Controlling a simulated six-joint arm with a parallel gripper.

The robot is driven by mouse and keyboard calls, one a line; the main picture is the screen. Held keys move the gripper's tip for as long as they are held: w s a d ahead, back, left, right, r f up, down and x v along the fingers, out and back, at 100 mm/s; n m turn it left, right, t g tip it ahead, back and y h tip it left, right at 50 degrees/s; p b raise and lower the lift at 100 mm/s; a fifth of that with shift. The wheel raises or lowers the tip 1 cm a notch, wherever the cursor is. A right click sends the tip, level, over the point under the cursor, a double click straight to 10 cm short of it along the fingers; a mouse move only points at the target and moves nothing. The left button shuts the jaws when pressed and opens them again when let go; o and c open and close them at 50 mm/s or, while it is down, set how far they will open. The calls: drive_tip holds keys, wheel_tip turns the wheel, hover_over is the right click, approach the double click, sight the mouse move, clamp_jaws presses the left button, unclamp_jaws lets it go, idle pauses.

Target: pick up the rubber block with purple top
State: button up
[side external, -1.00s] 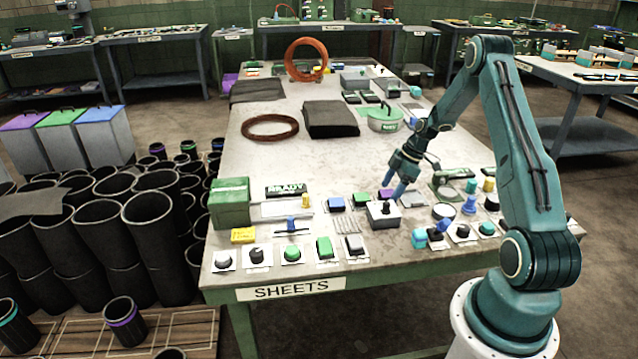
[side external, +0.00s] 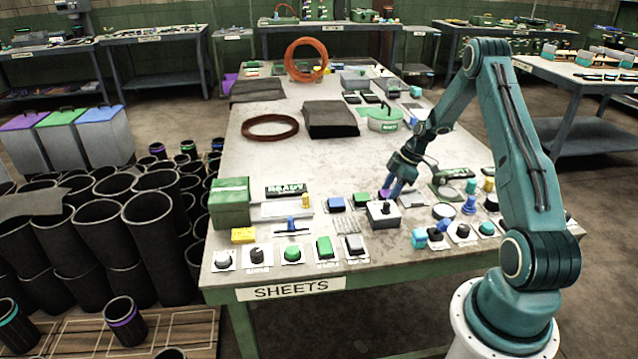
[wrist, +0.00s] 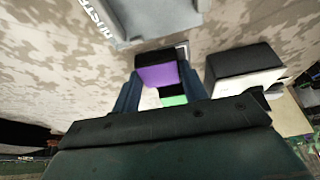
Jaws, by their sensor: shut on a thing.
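The rubber block with the purple top (wrist: 157,76) sits between my gripper's two blue fingers in the wrist view. My gripper (wrist: 155,92) is shut on it, one finger at each side. In the side external view, my gripper (side external: 391,190) points down at the near right part of the table, and only a little of the purple top (side external: 383,194) shows beside the fingers. I cannot tell whether the block is clear of the table.
Green (side external: 361,199) and blue (side external: 336,204) blocks stand to the left, and a grey block (side external: 411,200) is close on the right. The table's middle (side external: 290,165) is mostly bare.

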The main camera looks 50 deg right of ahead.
drive_tip(key=shift+r, duration=0.1)
wheel_tip(320, 180, up, 20)
idle(0.8)
drive_tip(key=shift+w, duration=0.15)
idle(0.4)
